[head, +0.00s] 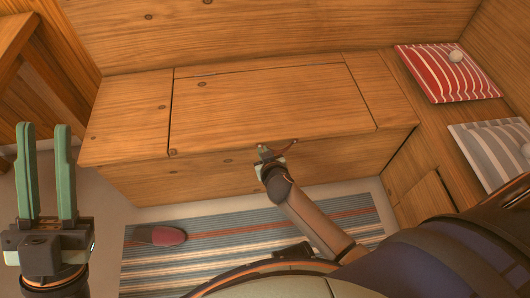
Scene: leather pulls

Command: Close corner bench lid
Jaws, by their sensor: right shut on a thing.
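The corner bench lid (265,103) is a wooden panel in the bench top. It lies level or nearly level with the wood around it; I cannot tell whether a small gap is left under its front edge. A thin dark reddish leather pull (287,147) hangs at the middle of that edge. My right gripper (266,153) is at the front edge, shut on the leather pull, with its fingers partly hidden. My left gripper (46,130) is at the far left, away from the bench, fingers upright and apart, with nothing between them.
A red striped cushion (440,75) and a grey striped cushion (487,150) lie on the right-hand bench. A striped rug (225,255) with a dark red slipper-like thing (158,236) covers the floor in front. A wooden table (18,45) stands at upper left. The lid's top is clear.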

